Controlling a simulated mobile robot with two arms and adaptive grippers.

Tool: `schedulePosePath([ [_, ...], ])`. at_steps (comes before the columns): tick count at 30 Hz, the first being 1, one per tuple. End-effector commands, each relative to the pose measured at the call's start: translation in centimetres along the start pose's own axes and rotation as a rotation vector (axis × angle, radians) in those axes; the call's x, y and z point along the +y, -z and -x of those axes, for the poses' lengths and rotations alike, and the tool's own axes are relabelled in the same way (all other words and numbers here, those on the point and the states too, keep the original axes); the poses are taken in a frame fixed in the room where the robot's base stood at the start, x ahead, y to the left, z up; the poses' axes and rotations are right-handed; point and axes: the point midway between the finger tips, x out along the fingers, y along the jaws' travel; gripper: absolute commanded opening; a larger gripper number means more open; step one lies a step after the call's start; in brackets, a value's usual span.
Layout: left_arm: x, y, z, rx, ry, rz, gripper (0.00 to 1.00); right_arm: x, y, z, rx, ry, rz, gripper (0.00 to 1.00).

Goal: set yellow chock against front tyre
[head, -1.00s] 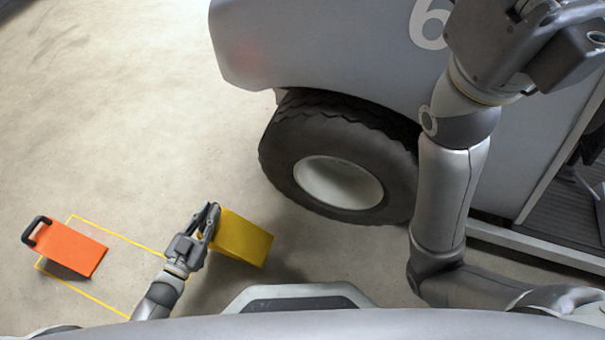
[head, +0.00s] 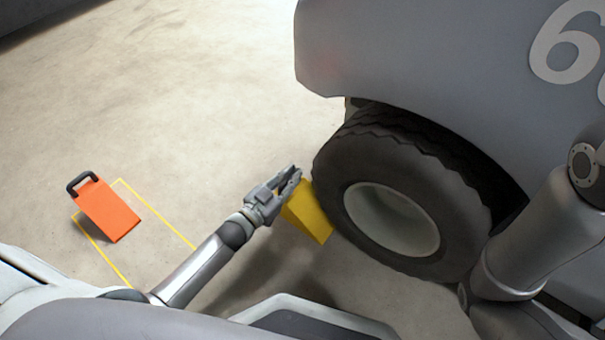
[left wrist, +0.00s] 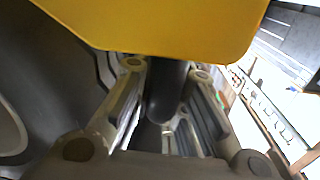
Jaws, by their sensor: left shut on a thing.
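The yellow chock (head: 308,213) is at the left side of the front tyre (head: 343,168) in the head view. Its right edge meets the tyre's outline there; I cannot tell whether they touch. My left gripper (head: 291,184) is shut on the chock's handle. In the left wrist view the chock (left wrist: 160,25) fills the top, and its dark handle (left wrist: 166,92) runs between the fingers. The tyre shows dark at the left of that view. My right arm stands at the right of the head view; its gripper is out of the picture.
An orange chock (head: 108,208) with a black handle lies on the floor at the left, by a yellow outline (head: 157,216). The grey cart body (head: 430,60) overhangs the tyre. The floor at the upper left is clear.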

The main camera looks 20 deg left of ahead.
Motion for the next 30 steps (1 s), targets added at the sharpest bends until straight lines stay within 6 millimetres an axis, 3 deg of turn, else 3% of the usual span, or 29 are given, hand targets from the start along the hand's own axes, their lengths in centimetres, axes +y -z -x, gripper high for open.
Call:
schedulePosePath([
  [21,0.0,0.2,-5.3,0.007,-0.001,-0.001,0.00,-0.6,1.0,2.8,0.001,0.001,0.000,0.40],
  [30,0.1,-1.2,-5.2,0.004,0.000,0.000,0.00,-0.9,1.5,4.2,0.000,0.001,0.000,0.40],
])
